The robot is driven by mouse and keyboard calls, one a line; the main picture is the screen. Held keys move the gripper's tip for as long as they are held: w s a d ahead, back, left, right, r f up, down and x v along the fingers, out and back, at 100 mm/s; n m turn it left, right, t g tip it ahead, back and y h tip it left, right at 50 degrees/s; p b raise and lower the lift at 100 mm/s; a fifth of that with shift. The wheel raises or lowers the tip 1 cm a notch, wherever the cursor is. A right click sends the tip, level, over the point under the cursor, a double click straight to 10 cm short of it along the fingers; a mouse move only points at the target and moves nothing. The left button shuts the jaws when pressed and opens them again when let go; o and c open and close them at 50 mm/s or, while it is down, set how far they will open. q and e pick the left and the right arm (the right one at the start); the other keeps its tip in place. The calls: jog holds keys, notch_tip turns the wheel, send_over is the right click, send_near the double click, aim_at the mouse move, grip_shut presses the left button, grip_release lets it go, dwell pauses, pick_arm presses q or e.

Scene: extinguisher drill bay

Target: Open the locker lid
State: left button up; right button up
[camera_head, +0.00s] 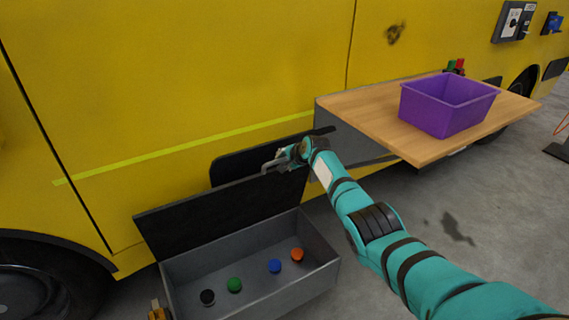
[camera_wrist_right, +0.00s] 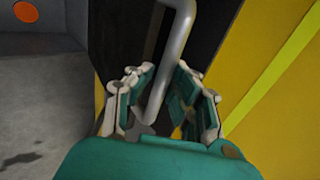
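The grey locker (camera_head: 255,297) stands low beside the yellow vehicle. Its dark lid (camera_head: 220,212) is raised, standing up along the back edge, and the inside shows. A grey bar handle (camera_head: 270,166) is at the lid's upper edge; it also shows in the right wrist view (camera_wrist_right: 176,45). My right gripper (camera_head: 284,157) is at this handle. In the right wrist view its fingers (camera_wrist_right: 158,100) are apart, with the bar between them and a gap visible beside it. My left gripper is not in view.
Black (camera_head: 207,297), green (camera_head: 234,285), blue (camera_head: 274,266) and orange (camera_head: 297,254) round pieces are in the locker. A wooden shelf (camera_head: 375,115) with a purple bin (camera_head: 430,120) juts out to the right. The vehicle side (camera_head: 200,70) is close behind the lid. Floor at right is mostly clear.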

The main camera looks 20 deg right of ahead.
jog(key=o, duration=0.4)
jog(key=shift+s+f, duration=0.15)
jog(key=shift+f, duration=0.05)
jog(key=shift+c, duration=0.2)
jog(key=shift+a+f, duration=0.1)
jog(key=shift+f, duration=0.05)
jog(key=shift+s, duration=0.1)
jog(key=v, duration=1.2)
jog(key=shift+r, duration=0.2)
